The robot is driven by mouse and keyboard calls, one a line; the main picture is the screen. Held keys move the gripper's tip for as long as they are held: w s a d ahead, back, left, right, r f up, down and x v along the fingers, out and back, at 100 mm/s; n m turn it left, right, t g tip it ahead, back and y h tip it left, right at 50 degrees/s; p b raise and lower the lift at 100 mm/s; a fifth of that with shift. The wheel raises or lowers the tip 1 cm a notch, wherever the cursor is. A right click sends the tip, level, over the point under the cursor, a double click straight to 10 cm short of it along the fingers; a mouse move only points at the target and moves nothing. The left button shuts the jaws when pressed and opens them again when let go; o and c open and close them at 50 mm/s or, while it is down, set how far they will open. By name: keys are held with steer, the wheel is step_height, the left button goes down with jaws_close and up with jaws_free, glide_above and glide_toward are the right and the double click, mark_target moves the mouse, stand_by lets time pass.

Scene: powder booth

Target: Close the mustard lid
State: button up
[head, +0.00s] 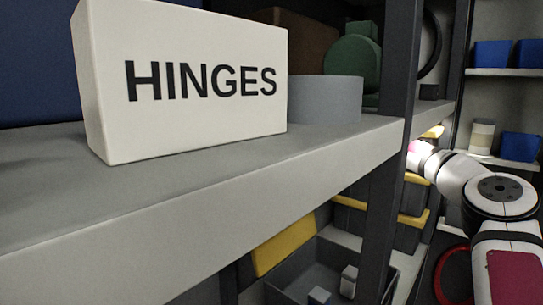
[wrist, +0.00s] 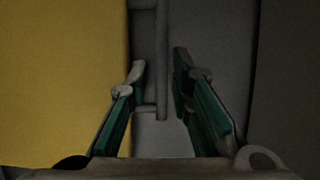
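A mustard lid (head: 285,246) stands raised and tilted at the back of an open grey bin (head: 327,271), low in the head view below the shelf. Small light blocks lie inside this bin. In the wrist view a flat mustard panel (wrist: 62,80) fills the left side; I cannot tell whether it is the same lid. My gripper (wrist: 159,75) is open, its fingers apart with nothing held between them, to the right of that panel. In the head view my gripper is hidden; my arm reaches in behind the dark post.
A white box marked HINGES (head: 185,82) and a grey cylinder (head: 325,98) stand on the near shelf (head: 215,185), which covers much of the head view. A dark post (head: 388,180) stands before my arm. Dark bins with mustard edges (head: 411,231) sit behind it. Blue bins (head: 491,54) are at right.

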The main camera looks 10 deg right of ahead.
steer(key=b+x, duration=0.1)
steer(key=x, duration=0.4)
steer(key=shift+w+a, duration=0.2)
steer(key=shift+a, duration=0.1)
steer(key=shift+c, duration=0.3)
jaws_close()
